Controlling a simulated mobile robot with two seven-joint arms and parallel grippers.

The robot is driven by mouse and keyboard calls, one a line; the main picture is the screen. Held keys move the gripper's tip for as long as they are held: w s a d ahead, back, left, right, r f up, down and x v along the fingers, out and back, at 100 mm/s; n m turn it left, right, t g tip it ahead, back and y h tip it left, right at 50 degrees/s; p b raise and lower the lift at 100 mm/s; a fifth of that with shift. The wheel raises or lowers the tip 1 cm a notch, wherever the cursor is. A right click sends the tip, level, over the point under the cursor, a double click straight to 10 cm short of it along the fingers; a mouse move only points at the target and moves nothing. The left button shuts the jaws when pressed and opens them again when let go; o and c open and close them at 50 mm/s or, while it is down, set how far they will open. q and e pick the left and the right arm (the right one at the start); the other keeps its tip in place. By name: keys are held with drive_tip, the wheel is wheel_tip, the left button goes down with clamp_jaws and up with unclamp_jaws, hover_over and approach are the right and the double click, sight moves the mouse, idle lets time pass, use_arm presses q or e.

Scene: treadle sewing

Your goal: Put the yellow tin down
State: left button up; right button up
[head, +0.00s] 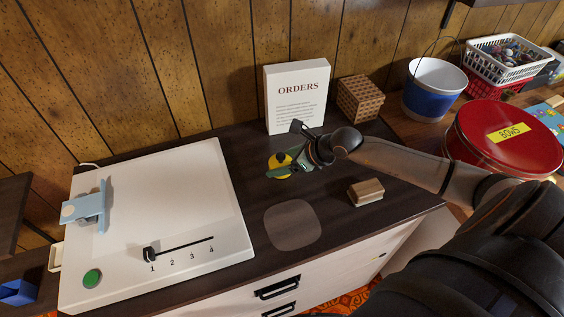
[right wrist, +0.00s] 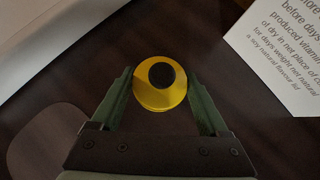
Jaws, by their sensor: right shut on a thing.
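The yellow tin (head: 279,161) is round with a dark knob or spot on its top, seen from above in the right wrist view (right wrist: 160,92). My right gripper (head: 287,163) is shut on the tin, with one green finger on each side of it (right wrist: 160,95). The tin is over the dark counter (head: 240,150), in front of the ORDERS sign. I cannot tell whether its base touches the counter. My left gripper is not in view.
The ORDERS sign (head: 296,97) and a patterned box (head: 358,99) stand behind. A white panel with a slider (head: 160,220) lies left. A pale rounded patch (head: 292,225) marks the counter in front. A wooden block (head: 366,192) and red tin (head: 500,140) are right.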

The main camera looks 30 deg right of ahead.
drive_tip(key=shift+f, duration=0.2)
drive_tip(key=shift+f, duration=0.15)
drive_tip(key=o, duration=1.5)
drive_tip(key=shift+r, duration=0.3)
drive_tip(key=p+v, duration=0.1)
drive_tip(key=v, duration=0.8)
drive_tip(key=shift+s, duration=0.15)
drive_tip(key=shift+p+v, duration=1.25)
drive_tip(key=shift+v, duration=0.15)
